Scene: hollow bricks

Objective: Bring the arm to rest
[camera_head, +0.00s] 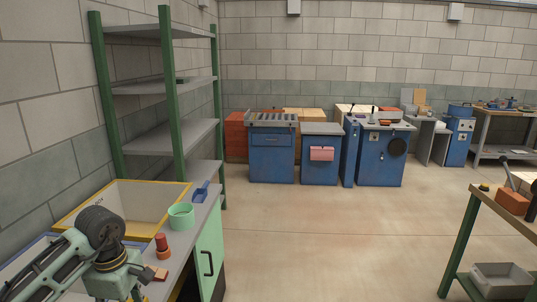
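My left arm comes in at the lower left, with a dark round joint over the near bench (190,262). Below the joint a pale green arm part runs down to the picture's bottom edge. No fingers of my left gripper show. My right arm and its gripper are not in the picture.
On the near bench are a yellow-rimmed sink or bin (150,203), a mint green cup (181,216), a blue scoop (200,192) and a red-brown piece (162,246). A green-posted shelf (160,140) stands behind. An orange brick (512,201) lies on the right table. The middle floor is clear.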

